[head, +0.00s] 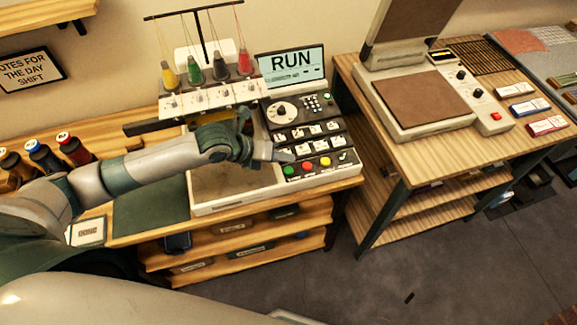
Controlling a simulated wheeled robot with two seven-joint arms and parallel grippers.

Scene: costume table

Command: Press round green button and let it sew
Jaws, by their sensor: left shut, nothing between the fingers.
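The sewing machine (232,200) stands on the wooden table, with a control panel on its right side. The round green button (289,171) is at the lower left of the panel, in a row with a yellow button (307,166) and a red button (325,161). The machine's screen (291,62) reads "RUN". My left gripper (287,156) is shut and empty, its tip just above the green button. I cannot tell whether it touches the panel. My left arm hides part of the machine's middle. My right gripper is not in view.
Spools of thread (220,68) stand on top of the machine. Several dark bottles (42,155) stand at the left. A heat press (425,95) is on the right-hand table (428,165). A dark green mat (150,212) lies left of the machine.

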